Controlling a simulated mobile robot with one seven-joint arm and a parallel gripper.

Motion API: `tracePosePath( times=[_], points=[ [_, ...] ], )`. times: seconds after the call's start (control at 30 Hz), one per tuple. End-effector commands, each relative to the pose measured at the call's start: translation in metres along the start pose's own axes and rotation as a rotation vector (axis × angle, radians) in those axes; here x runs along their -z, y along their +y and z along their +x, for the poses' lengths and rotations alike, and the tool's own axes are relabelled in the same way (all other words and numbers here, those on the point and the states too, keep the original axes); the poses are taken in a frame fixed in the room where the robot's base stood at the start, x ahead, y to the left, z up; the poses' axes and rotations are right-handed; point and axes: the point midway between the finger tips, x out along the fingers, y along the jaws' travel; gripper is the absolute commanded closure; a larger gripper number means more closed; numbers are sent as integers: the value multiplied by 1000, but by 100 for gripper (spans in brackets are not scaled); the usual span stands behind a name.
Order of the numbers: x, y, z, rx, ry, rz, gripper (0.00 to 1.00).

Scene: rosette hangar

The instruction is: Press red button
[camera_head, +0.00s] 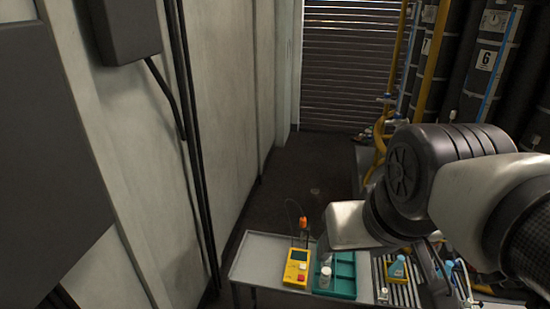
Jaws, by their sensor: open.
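Only a small part of my gripper (324,249) seems to show below that link, right of the yellow device and apart from the button. The gripper is open; its fingertips are not clear, and I see nothing held in it.
A teal tray (345,268) stands right of the device, with a whitish bottle (325,278) at its left side. An orange-tipped tool (303,225) with a thin cable stands behind the device. A pale wall (170,150) rises at left.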

Motion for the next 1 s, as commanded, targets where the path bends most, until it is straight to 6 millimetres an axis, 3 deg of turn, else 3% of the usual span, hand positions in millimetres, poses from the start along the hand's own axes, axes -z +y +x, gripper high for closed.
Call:
tracePosePath(
  times=[0.03, 0.3, 0.37, 1.0],
  points=[
    [0, 0, 0, 0, 0, 0, 47],
    [0, 0, 0, 0, 0, 0, 93],
    [0, 0, 0, 0, 0, 0, 100],
    [0, 0, 0, 0, 0, 0, 100]
  ],
)
